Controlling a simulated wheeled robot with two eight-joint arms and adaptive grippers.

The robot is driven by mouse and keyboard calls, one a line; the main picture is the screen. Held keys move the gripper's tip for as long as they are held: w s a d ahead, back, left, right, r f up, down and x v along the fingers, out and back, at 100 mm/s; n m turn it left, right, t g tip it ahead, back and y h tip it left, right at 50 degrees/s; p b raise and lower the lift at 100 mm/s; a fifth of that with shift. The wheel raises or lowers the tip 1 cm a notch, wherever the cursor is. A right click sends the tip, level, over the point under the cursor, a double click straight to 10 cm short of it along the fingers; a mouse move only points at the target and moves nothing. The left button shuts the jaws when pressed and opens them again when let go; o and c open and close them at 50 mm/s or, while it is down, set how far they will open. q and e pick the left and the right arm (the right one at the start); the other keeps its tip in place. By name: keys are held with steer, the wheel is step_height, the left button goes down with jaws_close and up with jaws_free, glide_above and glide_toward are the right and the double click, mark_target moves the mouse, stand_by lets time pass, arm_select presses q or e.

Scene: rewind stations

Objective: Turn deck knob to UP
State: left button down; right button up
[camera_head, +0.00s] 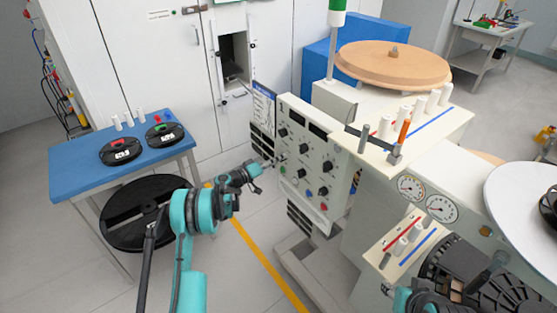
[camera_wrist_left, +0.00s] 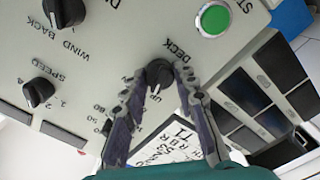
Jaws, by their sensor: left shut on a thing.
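The deck knob (camera_wrist_left: 159,75) is a small black knob on the pale control panel (camera_head: 299,186). It shows in the left wrist view beside the printed word DECK, with UP printed close to it on the lower side. My left gripper (camera_wrist_left: 156,88) is shut on the knob, one dark finger on each side. In the head view my left gripper (camera_head: 268,163) reaches the panel's left edge and hides the knob. I cannot clearly read where the knob points.
A green button (camera_wrist_left: 213,19), the WIND BACK knob (camera_wrist_left: 64,12) and the SPEED knob (camera_wrist_left: 38,92) sit near the deck knob. A blue table (camera_head: 70,163) with two black devices stands at the left. A machine with a tan disc (camera_head: 390,65) stands behind the panel.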

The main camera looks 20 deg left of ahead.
arm_select(q)
steer(key=shift+n, duration=1.3)
steer(key=c, duration=1.2)
jaws_free()
steer(key=shift+a, duration=0.1)
steer(key=v, duration=1.2)
